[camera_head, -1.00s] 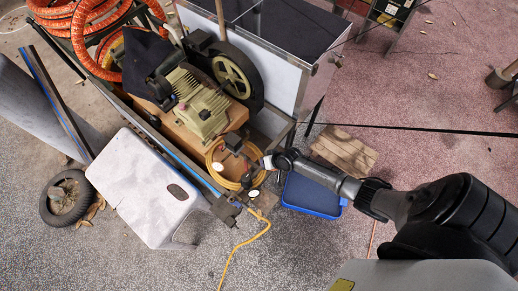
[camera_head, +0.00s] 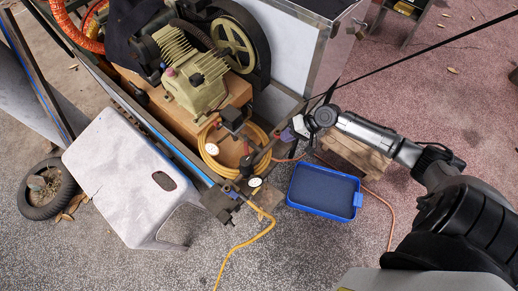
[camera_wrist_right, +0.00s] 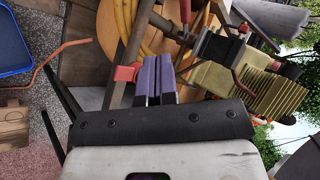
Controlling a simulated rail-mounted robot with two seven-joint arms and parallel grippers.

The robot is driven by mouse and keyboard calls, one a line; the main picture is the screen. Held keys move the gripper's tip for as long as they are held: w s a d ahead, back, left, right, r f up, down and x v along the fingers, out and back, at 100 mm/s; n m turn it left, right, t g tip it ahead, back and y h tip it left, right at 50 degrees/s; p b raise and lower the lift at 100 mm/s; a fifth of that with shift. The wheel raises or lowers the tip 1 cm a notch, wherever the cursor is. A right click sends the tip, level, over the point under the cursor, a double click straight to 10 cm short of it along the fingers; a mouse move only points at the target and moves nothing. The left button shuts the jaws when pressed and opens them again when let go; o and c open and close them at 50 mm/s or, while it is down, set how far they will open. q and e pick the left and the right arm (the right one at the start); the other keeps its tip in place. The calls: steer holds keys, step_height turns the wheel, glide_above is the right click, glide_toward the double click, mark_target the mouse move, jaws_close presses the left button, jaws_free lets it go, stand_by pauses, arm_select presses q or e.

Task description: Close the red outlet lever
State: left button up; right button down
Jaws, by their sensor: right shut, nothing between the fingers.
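A small flat red lever (camera_wrist_right: 126,73) shows in the right wrist view beside a grey metal pipe, just left of my fingers. In the head view, a bit of red (camera_head: 276,134) shows at the fingertips, on the compressor cart's near right corner. My right gripper (camera_head: 287,133) reaches in from the right. Its purple fingers (camera_wrist_right: 155,78) are together, with nothing between them, close beside the red lever. Whether they touch it I cannot tell. The fingers and wrist hide part of the lever's mount. My left gripper is in neither current view.
The compressor (camera_head: 195,85), a coiled yellow hose (camera_head: 207,160) and a gauge (camera_head: 255,182) crowd the cart. An orange hose (camera_head: 378,197) runs right past a blue tray (camera_head: 323,192). A wooden crate (camera_head: 350,155) lies under my arm.

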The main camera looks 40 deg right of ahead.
steer(key=b, duration=0.1)
glide_toward(255, 147)
steer(key=a+f, duration=0.1)
steer(key=a, duration=0.1)
steer(key=w+a+f, duration=0.1)
steer(key=a+f, duration=0.1)
steer(key=shift+f, duration=0.3)
steer(key=shift+w+a+r, duration=0.2)
steer(key=shift+w+a, duration=0.45)
steer(key=shift+a, duration=0.25)
steer(key=shift+w+a, duration=0.45)
steer(key=shift+a, duration=0.15)
